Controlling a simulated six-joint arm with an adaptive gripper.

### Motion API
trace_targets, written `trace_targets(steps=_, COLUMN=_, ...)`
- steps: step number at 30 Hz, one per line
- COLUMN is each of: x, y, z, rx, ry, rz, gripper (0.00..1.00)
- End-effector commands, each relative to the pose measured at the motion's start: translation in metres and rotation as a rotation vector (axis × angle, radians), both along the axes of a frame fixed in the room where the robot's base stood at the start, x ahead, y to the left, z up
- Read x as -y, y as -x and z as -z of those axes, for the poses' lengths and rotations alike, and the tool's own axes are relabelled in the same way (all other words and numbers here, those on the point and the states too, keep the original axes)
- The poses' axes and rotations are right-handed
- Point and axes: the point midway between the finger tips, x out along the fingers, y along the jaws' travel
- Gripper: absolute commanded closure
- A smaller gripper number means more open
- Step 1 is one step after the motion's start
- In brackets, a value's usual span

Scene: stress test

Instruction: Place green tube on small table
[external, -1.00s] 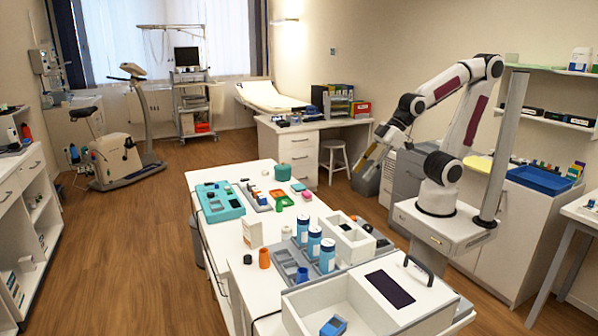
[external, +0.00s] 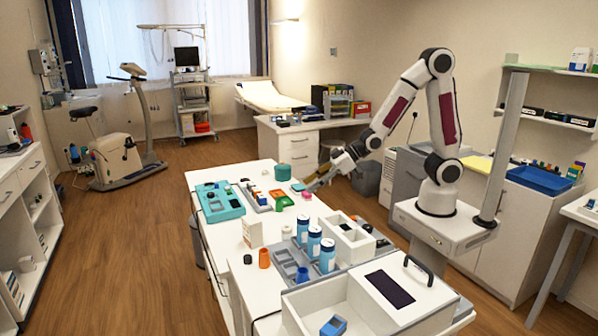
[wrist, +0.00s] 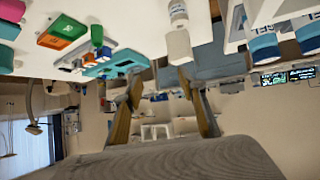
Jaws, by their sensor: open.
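A small green upright piece (external: 279,205), which may be the green tube, stands by a green tray on the white table (external: 262,232). In the wrist view a green piece (wrist: 97,36) shows beside orange and green trays; its shape is hard to make out. My gripper (external: 312,186) is open and empty, above the table's right edge and to the right of the green piece. Its two fingers show apart in the wrist view (wrist: 163,108).
A teal case (external: 219,205) lies on the table's left side. Blue-and-white bottles (external: 314,243) stand in a grey rack, next to a white divided box (external: 347,240). A large white box (external: 350,305) stands at the front. The table's front-left strip is fairly clear.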

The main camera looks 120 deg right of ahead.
Motion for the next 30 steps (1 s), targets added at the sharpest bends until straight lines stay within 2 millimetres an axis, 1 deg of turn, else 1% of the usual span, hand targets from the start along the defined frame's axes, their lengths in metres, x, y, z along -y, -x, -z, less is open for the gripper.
trace_targets(steps=1, x=0.008, y=-0.002, z=0.008, rx=0.007, ry=0.001, rz=0.012, gripper=0.59)
trace_targets(steps=6, x=0.033, y=-0.009, z=0.026, rx=0.052, ry=0.017, rz=0.043, gripper=0.59)
trace_targets(steps=14, x=0.069, y=-0.011, z=0.054, rx=0.122, ry=0.041, rz=0.092, gripper=0.59)
trace_targets(steps=22, x=0.104, y=-0.004, z=0.084, rx=0.195, ry=0.065, rz=0.147, gripper=0.59)
trace_targets(steps=30, x=0.132, y=0.012, z=0.112, rx=0.268, ry=0.091, rz=0.201, gripper=0.59)
